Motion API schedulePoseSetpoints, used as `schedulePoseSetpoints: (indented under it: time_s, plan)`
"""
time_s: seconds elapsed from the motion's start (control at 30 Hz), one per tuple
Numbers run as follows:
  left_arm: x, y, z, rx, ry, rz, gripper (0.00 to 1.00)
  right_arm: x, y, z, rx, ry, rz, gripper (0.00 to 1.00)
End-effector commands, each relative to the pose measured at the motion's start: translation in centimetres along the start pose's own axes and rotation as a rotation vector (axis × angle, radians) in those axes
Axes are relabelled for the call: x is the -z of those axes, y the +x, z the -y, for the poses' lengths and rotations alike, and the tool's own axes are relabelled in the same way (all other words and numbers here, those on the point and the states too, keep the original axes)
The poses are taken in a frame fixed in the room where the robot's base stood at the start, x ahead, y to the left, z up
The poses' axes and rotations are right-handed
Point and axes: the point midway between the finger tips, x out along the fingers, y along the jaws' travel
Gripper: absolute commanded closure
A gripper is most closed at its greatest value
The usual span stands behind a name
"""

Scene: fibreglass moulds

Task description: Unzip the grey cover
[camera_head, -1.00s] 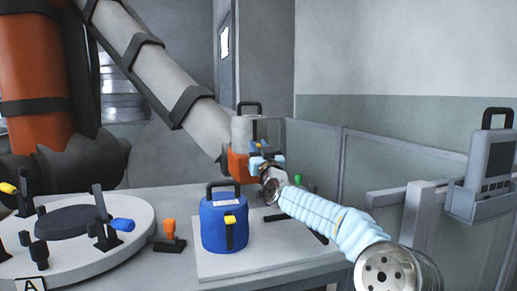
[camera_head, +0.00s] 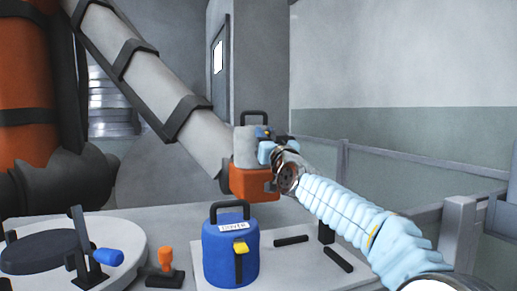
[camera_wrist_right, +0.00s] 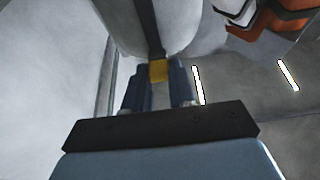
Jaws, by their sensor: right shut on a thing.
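The grey cover (camera_head: 245,146) is a pale upright cylinder with a dark handle, behind the blue cover. In the right wrist view, the grey cover (camera_wrist_right: 160,20) fills the top middle, with a dark zip strip (camera_wrist_right: 147,32) running down to a yellow pull (camera_wrist_right: 158,71). My right gripper (camera_head: 266,142) is at the right side of the grey cover, near its upper part. The wrist view shows my right gripper (camera_wrist_right: 157,76) shut on the yellow pull, one blue finger on each side. The zip's far end is hidden. My left gripper is out of view.
A blue cover (camera_head: 218,257) with a label, handle and yellow pull stands in front on a pale board (camera_head: 300,275). An orange block (camera_head: 250,181) is below the grey cover. A round table (camera_head: 125,240) with clamps is left. Low panels (camera_head: 400,175) line the right.

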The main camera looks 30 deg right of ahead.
Motion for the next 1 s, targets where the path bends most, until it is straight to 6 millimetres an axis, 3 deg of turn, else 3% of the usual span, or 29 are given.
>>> schedulePoseSetpoints:
  time_s: [0.23,0.27,0.43,0.77,0.87,1.0]
  plan:
    - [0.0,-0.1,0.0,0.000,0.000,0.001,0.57,0.2,0.0,0.0,-0.001,0.000,-0.003,1.00]
    - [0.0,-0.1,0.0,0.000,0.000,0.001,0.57,0.2,0.0,0.0,-0.001,0.000,-0.003,0.74]
    - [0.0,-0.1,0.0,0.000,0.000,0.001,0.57,0.2,0.0,0.0,-0.001,0.000,-0.003,0.49]
    - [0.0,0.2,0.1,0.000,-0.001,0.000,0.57,0.1,-0.4,0.0,-0.001,-0.001,-0.003,0.49]
    - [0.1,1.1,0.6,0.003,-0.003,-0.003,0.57,-0.1,-1.7,0.0,-0.001,-0.002,-0.004,0.49]
    - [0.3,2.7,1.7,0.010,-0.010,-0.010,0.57,-0.3,-4.9,0.0,-0.001,-0.004,-0.006,0.49]
